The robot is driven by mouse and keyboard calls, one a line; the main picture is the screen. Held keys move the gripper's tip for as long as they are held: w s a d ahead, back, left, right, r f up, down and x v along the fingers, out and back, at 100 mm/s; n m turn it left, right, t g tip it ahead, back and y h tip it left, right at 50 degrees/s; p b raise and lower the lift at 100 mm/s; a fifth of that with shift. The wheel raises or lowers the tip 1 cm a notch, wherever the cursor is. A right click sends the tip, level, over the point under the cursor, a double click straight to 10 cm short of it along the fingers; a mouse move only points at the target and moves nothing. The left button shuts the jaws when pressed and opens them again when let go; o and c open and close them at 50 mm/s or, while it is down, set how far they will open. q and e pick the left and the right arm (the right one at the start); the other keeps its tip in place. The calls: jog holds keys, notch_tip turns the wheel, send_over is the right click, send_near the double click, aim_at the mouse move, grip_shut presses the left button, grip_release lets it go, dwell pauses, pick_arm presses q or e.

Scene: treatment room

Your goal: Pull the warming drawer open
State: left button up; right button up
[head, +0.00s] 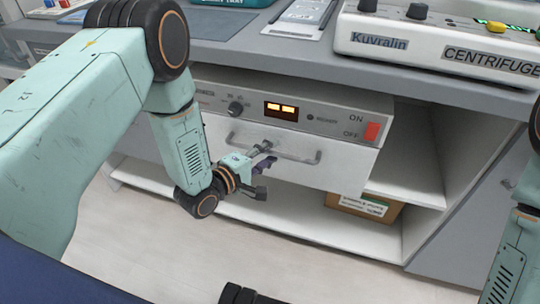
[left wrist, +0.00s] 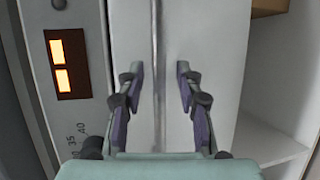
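The warming drawer (head: 348,166) is a white front under a grey control panel, and it looks shut, about flush with the panel. Its grey bar handle (head: 300,159) runs across the front. My left gripper (head: 266,168) is at the left part of the handle. In the left wrist view the left gripper (left wrist: 160,75) is open, with one finger on each side of the handle bar (left wrist: 157,90). Both fingers look apart from the bar; the depth between tips and handle is hard to judge. My right gripper is out of view; only part of the right arm shows at the right edge.
The control panel (head: 335,119) has a lit orange display, a knob and a red switch. A centrifuge (head: 440,45) and trays stand on the counter (head: 235,52) above. A cardboard box (head: 365,207) sits on the shelf below. The floor in front is clear.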

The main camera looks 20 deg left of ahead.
pick_arm(q)
jog(key=shift+w+d, duration=0.2)
jog(key=shift+w, duration=0.15)
grip_shut()
dwell(0.6)
